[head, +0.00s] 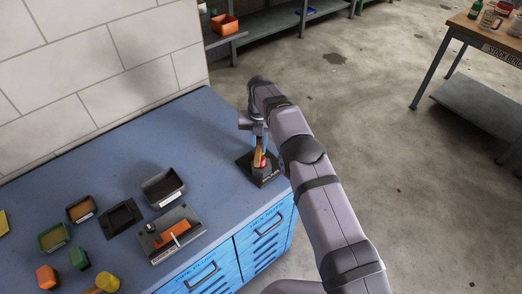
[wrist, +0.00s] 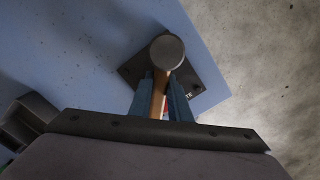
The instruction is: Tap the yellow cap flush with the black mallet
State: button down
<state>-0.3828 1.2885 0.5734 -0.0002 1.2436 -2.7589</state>
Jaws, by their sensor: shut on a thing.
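My gripper (head: 257,138) is at the right end of the blue bench, over a black square base plate (head: 248,166). In the wrist view my blue fingers (wrist: 161,96) are shut on the wooden handle of the mallet (wrist: 166,51), whose round dark grey head faces the camera. In the head view the handle (head: 259,153) stands nearly upright, with something red (head: 262,161) low beside it; I cannot tell if the mallet touches the plate.
A grey fixture (head: 187,244) with an orange bar and a shiny knob lies mid-bench. A dark bin (head: 163,187), a black tray (head: 122,218), a green bin (head: 54,238) and small coloured blocks crowd the left. A brick wall backs the bench. Bare bench lies left of the plate.

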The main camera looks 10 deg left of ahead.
aim_at(260, 148)
jog(key=shift+s+d+f, duration=0.1)
jog(key=shift+s+f, duration=0.25)
jog(key=shift+f, duration=0.2)
jog(key=shift+s+d+f, duration=0.1)
jog(key=shift+s+f, duration=0.2)
jog(key=shift+f, duration=0.25)
jog(key=shift+g, duration=0.3)
notch_tip(260, 148, up, 4)
jog(key=p, duration=0.3)
jog(key=shift+s, duration=0.1)
jog(key=shift+s+r, duration=0.15)
jog(key=shift+r, duration=0.15)
jog(key=shift+w, duration=0.2)
jog(key=shift+r+p, duration=1.55)
jog(key=shift+r, duration=0.6)
jog(key=shift+f, duration=0.1)
jog(key=shift+d, duration=0.1)
